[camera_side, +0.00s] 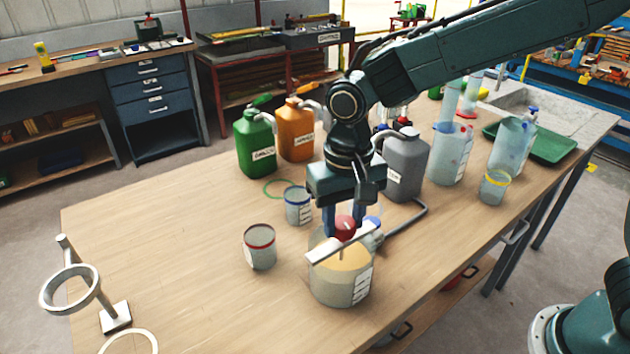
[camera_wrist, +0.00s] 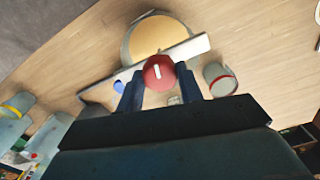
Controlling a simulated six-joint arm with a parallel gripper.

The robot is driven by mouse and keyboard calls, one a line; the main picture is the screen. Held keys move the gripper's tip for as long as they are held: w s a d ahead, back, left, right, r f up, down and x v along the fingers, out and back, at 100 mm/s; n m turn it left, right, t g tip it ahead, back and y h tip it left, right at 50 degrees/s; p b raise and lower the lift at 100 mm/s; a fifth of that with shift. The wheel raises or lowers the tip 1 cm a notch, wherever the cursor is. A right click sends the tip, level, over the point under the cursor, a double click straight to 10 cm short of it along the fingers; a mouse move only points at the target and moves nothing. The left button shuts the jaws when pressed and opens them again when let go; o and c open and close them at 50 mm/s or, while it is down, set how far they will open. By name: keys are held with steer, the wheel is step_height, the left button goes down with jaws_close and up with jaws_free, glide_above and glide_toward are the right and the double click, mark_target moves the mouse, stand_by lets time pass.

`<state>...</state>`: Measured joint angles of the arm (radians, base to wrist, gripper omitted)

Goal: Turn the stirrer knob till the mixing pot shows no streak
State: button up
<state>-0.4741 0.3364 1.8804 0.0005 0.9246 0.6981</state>
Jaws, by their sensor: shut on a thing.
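The mixing pot (camera_side: 341,288) is a clear pot with pale orange-yellow contents, standing near the front edge of the wooden table. A flat light bar (camera_side: 331,247) lies across its top. The stirrer knob (camera_side: 345,226) is red and sits on the bar; in the wrist view the knob (camera_wrist: 159,73) shows a white mark. My gripper (camera_side: 343,222) points down from above, its blue fingers one on each side of the knob, shut on it. In the wrist view the contents (camera_wrist: 157,36) look evenly coloured where visible. The bar and my gripper hide the rest.
A red-rimmed cup (camera_side: 260,248) stands left of the pot and a blue-rimmed cup (camera_side: 298,206) behind it. Green (camera_side: 254,145), orange (camera_side: 296,132) and grey (camera_side: 406,165) jugs stand farther back. A ring stand (camera_side: 112,315) is at the front left.

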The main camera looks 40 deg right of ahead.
mark_target(344, 222)
steer(key=m, duration=1.2)
steer(key=shift+m, duration=0.3)
stand_by(0.3)
steer(key=o, duration=1)
steer(key=shift+r, duration=0.1)
step_height(344, 222, up, 14)
stand_by(0.3)
